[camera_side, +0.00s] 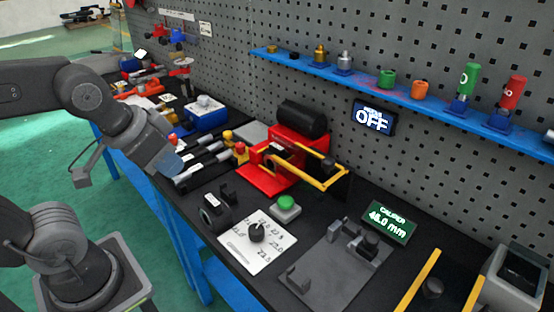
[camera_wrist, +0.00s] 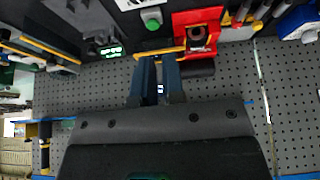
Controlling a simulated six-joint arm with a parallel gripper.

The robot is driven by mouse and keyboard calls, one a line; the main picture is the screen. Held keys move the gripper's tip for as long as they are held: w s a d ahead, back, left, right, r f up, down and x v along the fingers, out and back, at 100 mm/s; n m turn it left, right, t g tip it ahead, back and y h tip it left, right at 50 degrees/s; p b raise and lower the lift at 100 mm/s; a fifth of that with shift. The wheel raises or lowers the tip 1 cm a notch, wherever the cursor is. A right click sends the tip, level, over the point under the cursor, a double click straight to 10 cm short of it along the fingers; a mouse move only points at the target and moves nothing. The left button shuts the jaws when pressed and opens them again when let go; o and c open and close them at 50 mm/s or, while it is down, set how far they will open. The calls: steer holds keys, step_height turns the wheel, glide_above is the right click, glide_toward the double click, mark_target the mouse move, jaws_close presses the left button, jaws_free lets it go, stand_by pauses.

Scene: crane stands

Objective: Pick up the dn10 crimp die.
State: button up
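No part is legibly marked dn10, so I cannot tell which one is the dn10 crimp die. On the blue shelf (camera_side: 400,98) in the side view stand a green ring (camera_side: 386,79), an orange ring (camera_side: 420,89), a green cylinder (camera_side: 468,82) and a red cylinder (camera_side: 512,94) with unclear markings, and small brass and silver fittings. My gripper (camera_side: 178,165) is above the left front edge of the bench, well away from the shelf. In the wrist view its two blue fingers (camera_wrist: 159,65) stand a narrow gap apart, with nothing seen between them.
A red press (camera_side: 268,175) with yellow bars stands mid-bench. In front are a green button (camera_side: 287,204), a dial plate (camera_side: 258,242) and a grey caliper fixture (camera_side: 335,262); its display reads 46.0 mm. A grey bin (camera_side: 510,280) is at right. A pegboard wall (camera_side: 440,40) rises behind.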

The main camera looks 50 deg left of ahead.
steer(key=o, duration=0.5)
steer(key=w+r+m+g, duration=0.1)
steer(key=w+r+m, duration=0.3)
steer(key=w, duration=0.3)
steer(key=m+g+y, duration=0.5)
steer(key=m, duration=0.9)
glide_above(277, 146)
steer(key=d, duration=0.3)
step_height(277, 146, down, 17)
steer(key=shift+f, duration=0.1)
steer(key=shift+a+x, duration=0.25)
steer(key=shift+x, duration=2.4)
